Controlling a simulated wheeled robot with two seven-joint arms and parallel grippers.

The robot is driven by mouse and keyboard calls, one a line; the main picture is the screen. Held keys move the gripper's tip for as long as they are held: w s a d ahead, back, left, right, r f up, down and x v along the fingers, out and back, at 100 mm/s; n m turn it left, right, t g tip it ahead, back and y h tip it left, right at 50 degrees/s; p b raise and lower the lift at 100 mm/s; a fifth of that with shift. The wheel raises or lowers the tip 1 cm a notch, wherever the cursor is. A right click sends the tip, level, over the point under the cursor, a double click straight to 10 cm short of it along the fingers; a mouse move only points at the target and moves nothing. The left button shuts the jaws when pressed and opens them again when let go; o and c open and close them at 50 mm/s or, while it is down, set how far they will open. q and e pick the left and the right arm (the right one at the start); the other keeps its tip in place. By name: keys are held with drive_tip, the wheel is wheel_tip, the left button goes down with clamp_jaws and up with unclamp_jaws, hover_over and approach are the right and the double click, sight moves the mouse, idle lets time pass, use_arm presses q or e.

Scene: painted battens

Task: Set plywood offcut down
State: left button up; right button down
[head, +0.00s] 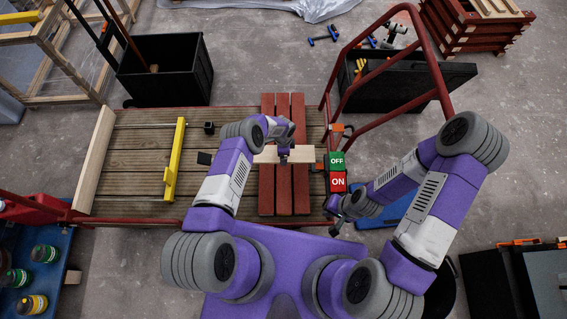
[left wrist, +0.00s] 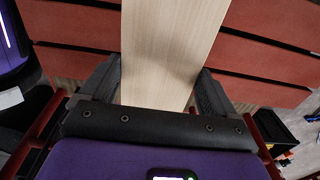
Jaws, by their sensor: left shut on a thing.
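The plywood offcut (head: 300,154) is a pale flat piece lying crosswise over the red painted battens (head: 267,195) in the head view. My left gripper (head: 284,157) is above it, and the left wrist view shows its two dark fingers (left wrist: 155,92) on either side of the offcut (left wrist: 170,40), gripping it. The red battens (left wrist: 75,70) pass beneath it there. I cannot tell whether the offcut touches them. My right gripper (head: 336,215) is beside the right edge of the deck, away from the offcut; its finger opening is unclear.
The battens lie on a slatted wooden deck (head: 130,165) with a yellow bar (head: 174,160) at left. A green and red OFF/ON block (head: 337,172) stands at the deck's right edge, near a red rail (head: 436,75). A black bin (head: 165,75) stands behind. The deck's left part has free room.

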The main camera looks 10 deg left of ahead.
use_arm(q)
wheel_tip(320, 180, down, 9)
drive_tip(key=b, duration=0.4)
drive_tip(key=shift+r, duration=0.1)
drive_tip(key=o, duration=0.9)
